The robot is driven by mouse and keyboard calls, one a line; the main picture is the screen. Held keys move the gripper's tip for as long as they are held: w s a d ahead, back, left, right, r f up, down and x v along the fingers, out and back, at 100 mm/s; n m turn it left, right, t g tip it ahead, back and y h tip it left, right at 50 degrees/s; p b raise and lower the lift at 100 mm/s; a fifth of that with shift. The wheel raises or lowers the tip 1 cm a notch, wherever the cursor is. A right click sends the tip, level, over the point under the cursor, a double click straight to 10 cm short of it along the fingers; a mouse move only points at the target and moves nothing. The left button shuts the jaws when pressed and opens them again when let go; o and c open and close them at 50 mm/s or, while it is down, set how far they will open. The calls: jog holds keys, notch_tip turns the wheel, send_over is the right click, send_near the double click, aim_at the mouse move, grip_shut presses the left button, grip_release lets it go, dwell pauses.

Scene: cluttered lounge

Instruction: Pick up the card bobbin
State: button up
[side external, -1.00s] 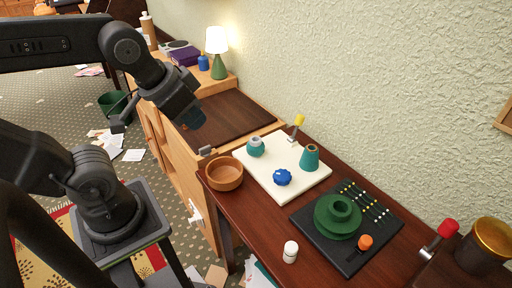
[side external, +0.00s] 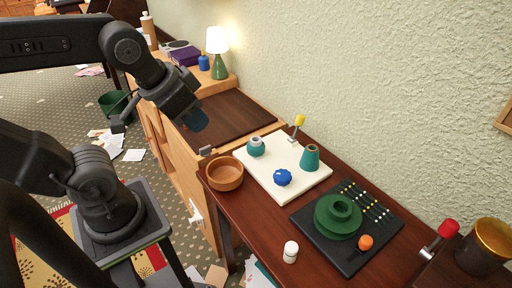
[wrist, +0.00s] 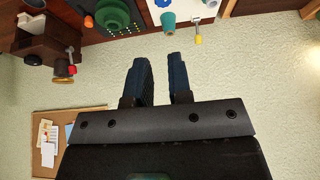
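A blue scalloped piece (side external: 283,177), which looks like the card bobbin, lies on the white board (side external: 262,182). A teal cone (side external: 310,158) and a small round teal piece with a pale top (side external: 256,147) stand on the same board. In the wrist view, the blue piece (wrist: 162,3) is cut by the top edge and the teal cone (wrist: 168,20) is just below it. My gripper (wrist: 160,62) is open, with nothing between its two dark fingers. In the side view, my gripper (side external: 194,118) is up in the air, left of the board and well apart from it.
A wooden bowl (side external: 225,185) stands left of the board. A black tray (side external: 305,220) with a green spool (side external: 338,216) and an orange knob (side external: 366,242) is to the right. A white bottle (side external: 290,253) stands near the front edge. The textured wall is behind; a lamp (side external: 218,45) stands farther back.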

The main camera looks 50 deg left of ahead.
jog(key=o, duration=0.9)
jog(key=shift+o, duration=0.2)
jog(key=m+g+y, duration=0.1)
jog(key=m+g, duration=0.4)
jog(key=m, duration=1.5)
send_over(256, 141)
jog(key=d, duration=0.2)
notch_tip(256, 141, down, 16)
jog(key=shift+s+a+f, duration=0.1)
jog(key=shift+a+f, duration=0.2)
jog(key=shift+f, duration=2.05)
jog(key=shift+w+a+f, duration=0.1)
jog(key=shift+a+f, duration=0.25)
jog(key=shift+f, duration=1.95)
jog(key=shift+s+a+f, duration=0.1)
jog(key=shift+a+f, duration=0.2)
jog(key=shift+f, duration=2.05)
